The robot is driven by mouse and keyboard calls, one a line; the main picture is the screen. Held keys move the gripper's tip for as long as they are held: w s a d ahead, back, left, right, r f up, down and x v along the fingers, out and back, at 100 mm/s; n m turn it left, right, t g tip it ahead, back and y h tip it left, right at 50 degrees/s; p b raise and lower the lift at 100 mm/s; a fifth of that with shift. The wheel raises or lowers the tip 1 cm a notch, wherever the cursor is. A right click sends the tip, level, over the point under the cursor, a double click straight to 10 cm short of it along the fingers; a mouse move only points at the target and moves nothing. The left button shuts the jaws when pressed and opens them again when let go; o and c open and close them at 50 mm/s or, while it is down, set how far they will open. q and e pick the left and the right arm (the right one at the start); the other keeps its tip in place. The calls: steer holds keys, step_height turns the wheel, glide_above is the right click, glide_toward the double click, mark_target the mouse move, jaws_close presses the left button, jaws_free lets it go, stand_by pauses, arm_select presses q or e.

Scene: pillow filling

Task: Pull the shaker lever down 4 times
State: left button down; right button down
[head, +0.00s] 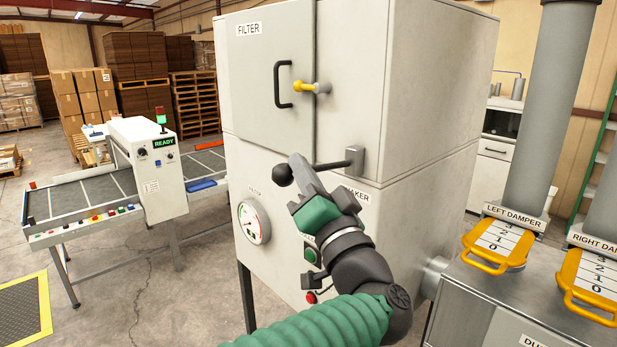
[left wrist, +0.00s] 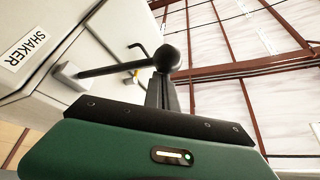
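The shaker lever (head: 325,166) is a dark rod with a black ball knob (head: 283,175) at its left end, on a grey mount (head: 355,161) on the cabinet. The rod lies near level, knob end slightly lower. My left gripper (head: 300,165) reaches up beside the knob, its fingers just right of it and across the rod's near side. In the left wrist view the fingers (left wrist: 163,92) look closed together, and the knob (left wrist: 167,57) shows at their tips. I cannot tell whether they touch it. The SHAKER label (head: 357,195) is partly hidden by my gripper. My right gripper is out of view.
The filter cabinet (head: 270,90) has a door with a black handle and yellow latch (head: 313,87). Below are a round gauge (head: 252,222), a green button (head: 310,255) and a red one (head: 312,297). Yellow damper handles (head: 495,245) stand right. A conveyor machine (head: 150,175) reads READY.

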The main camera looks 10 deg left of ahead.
arm_select(q)
step_height(320, 180, down, 9)
steer(key=n+g+y+b, duration=0.2)
steer(key=n+y+b, duration=0.2)
steer(key=n+b, duration=0.4)
steer(key=shift+w+d, duration=0.15)
steer(key=shift+w, duration=0.05)
steer(key=shift+f, duration=0.15)
